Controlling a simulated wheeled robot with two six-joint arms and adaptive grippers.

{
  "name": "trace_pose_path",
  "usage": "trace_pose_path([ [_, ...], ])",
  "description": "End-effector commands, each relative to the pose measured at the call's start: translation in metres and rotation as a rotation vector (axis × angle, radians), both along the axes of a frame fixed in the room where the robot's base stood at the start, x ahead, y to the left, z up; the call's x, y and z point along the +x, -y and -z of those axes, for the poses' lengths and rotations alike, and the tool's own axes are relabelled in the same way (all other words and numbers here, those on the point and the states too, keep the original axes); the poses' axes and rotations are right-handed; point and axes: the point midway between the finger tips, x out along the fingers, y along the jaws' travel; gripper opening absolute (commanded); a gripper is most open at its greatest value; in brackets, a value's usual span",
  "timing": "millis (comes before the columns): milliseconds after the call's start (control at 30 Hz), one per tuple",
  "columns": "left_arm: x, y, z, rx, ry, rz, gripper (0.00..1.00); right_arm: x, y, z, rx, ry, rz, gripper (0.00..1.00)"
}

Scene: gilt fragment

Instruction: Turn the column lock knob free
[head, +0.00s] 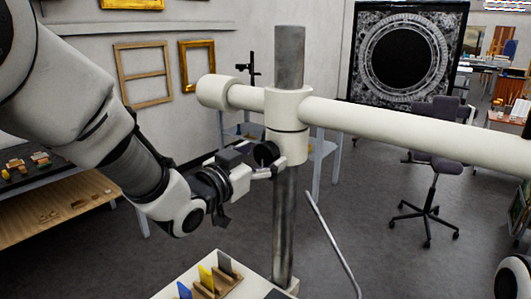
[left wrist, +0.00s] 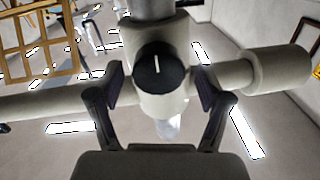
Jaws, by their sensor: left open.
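The lock knob (head: 265,153) is a round black knob on the cream collar (head: 288,124) around the grey metal column (head: 288,205). In the left wrist view the knob (left wrist: 157,68) faces me, its white mark pointing nearly straight up in the picture. My left gripper (head: 262,160) comes in from the left at the knob's height. It is open, and in the left wrist view its two fingers (left wrist: 160,86) appear on either side of the knob with visible gaps. I cannot tell how far the fingertips reach along the knob. My right gripper is out of view.
A thick cream horizontal arm (head: 400,122) passes through the collar and extends right. Below stands a tray (head: 190,283) with coloured pieces. A thin grey rod (head: 333,245) slants right of the column. An office chair (head: 432,180) stands farther back on open floor.

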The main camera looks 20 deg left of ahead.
Motion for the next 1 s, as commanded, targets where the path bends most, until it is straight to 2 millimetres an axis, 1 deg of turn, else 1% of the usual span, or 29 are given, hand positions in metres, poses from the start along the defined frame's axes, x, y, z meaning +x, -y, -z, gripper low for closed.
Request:
trace_pose_path([
  [33,0.0067,0.0021,-0.0029,0.001,-0.001,0.001,0.78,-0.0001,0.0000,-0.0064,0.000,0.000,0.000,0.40],
  [133,0.0136,0.0042,-0.0015,0.000,0.000,0.000,0.78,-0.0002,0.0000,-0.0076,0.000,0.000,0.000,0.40],
  [333,0.0145,0.0043,0.0000,-0.001,0.000,-0.001,0.78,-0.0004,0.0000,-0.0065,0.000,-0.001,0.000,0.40],
  [367,0.0145,0.0043,0.0000,-0.001,0.000,-0.001,0.74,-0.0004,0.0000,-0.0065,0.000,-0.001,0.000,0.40],
  [400,0.0144,0.0043,0.0001,-0.001,-0.001,-0.001,0.60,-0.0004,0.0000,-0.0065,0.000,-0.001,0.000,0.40],
  [467,0.0144,0.0043,0.0001,-0.001,-0.001,-0.001,0.39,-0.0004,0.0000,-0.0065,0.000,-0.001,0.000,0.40],
  [500,0.0144,0.0043,0.0001,-0.001,-0.001,-0.001,0.25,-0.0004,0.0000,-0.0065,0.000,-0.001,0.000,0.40],
  [533,0.0144,0.0041,0.0001,-0.001,0.000,-0.001,0.18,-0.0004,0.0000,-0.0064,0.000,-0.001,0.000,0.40],
  [767,0.0145,0.0042,-0.0004,-0.005,-0.001,-0.001,0.18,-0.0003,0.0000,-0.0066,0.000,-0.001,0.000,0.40],
  [1000,0.0146,0.0039,-0.0011,-0.054,-0.018,-0.001,0.18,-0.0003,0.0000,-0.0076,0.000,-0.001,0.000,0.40],
])
